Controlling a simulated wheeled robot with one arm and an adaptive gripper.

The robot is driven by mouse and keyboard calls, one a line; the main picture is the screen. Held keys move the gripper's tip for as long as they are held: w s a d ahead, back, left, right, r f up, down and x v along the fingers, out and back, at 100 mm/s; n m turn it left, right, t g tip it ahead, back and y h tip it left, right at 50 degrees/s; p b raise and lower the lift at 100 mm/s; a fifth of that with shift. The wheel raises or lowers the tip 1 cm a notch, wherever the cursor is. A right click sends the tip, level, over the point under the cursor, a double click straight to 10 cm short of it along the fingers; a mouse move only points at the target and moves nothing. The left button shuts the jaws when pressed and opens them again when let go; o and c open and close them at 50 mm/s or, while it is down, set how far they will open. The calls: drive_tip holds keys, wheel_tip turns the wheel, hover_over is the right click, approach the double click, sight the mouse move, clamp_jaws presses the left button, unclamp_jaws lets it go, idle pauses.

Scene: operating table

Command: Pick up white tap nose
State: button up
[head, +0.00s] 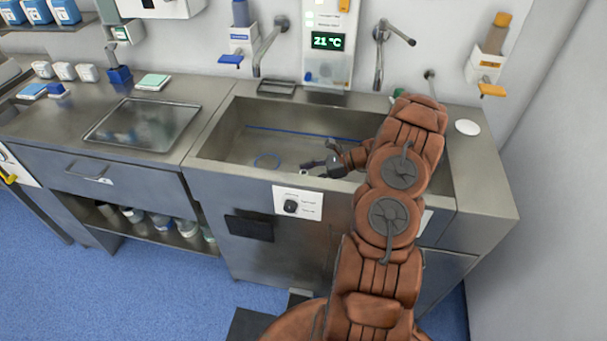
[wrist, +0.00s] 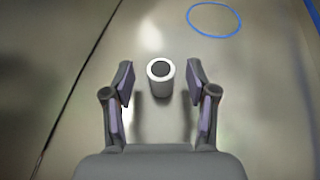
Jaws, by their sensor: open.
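My gripper (wrist: 160,82) is open, with one finger on each side of the tap nose and a gap on both sides. In the head view my gripper (head: 318,165) reaches down into the sink, and its fingers are small and dark there.
A blue ring (wrist: 214,19) lies on the sink floor beyond the tap nose. The metal sink (head: 225,135) has raised walls around my gripper. Wall taps (head: 268,45) hang over its back edge. A metal tray (head: 143,123) lies on the counter at left.

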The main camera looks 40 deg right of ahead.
drive_tip(key=shift+w+a+f, duration=0.1)
drive_tip(key=c, duration=1)
drive_tip(key=shift+c, duration=0.2)
